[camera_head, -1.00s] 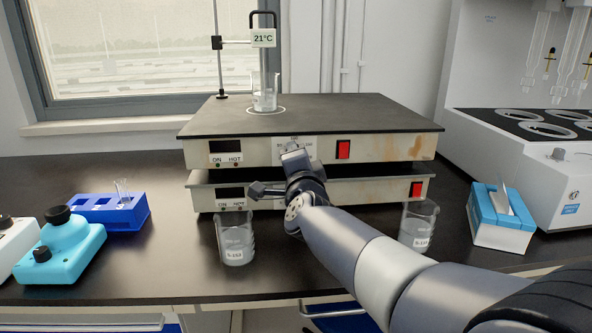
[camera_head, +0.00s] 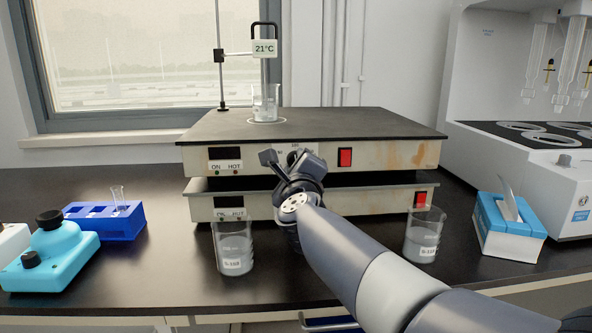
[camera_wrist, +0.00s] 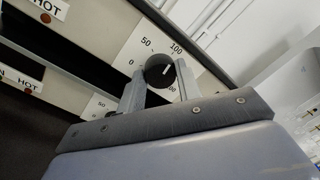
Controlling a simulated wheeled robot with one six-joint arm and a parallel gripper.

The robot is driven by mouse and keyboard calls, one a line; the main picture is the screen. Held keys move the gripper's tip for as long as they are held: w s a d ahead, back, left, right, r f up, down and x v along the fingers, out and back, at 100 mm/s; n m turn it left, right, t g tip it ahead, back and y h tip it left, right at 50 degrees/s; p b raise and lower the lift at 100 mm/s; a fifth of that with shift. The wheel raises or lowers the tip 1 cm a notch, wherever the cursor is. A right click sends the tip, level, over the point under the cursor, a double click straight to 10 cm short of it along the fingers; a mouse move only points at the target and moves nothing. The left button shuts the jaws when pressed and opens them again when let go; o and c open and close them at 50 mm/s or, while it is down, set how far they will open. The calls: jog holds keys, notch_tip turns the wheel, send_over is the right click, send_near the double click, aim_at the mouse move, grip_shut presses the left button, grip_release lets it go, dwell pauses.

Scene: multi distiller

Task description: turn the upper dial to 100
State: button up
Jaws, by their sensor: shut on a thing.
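The upper hot plate (camera_head: 380,152) sits above the lower hot plate (camera_head: 380,200). My gripper (camera_head: 288,158) is at the upper plate's front and covers most of its dial in the head view. In the wrist view, the dark round upper dial (camera_wrist: 159,71) lies between the fingers of my gripper (camera_wrist: 160,82), which is shut on it. The dial's white mark slants to the upper right, roughly toward the 100 label. Labels 0, 50 and 100 show around it; another label ending in 00 is partly covered. The lower dial is hidden.
A glass beaker (camera_head: 265,107) stands on the upper plate. Two beakers stand on the bench in front, one left (camera_head: 234,252) and one right (camera_head: 423,240) of my arm. A red switch (camera_head: 345,157) is right of the dial. A tissue box (camera_head: 508,235) is farther right.

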jog(key=shift+m, duration=0.7)
jog(key=o, duration=1)
jog(key=shift+s, duration=0.1)
jog(key=s, duration=0.3)
jog(key=s+p, duration=0.1)
jog(key=s, duration=0.3)
jog(key=s+d, duration=0.1)
jog(key=s, duration=0.2)
jog(key=shift+s+f, duration=0.25)
jog(key=shift+f, duration=0.1)
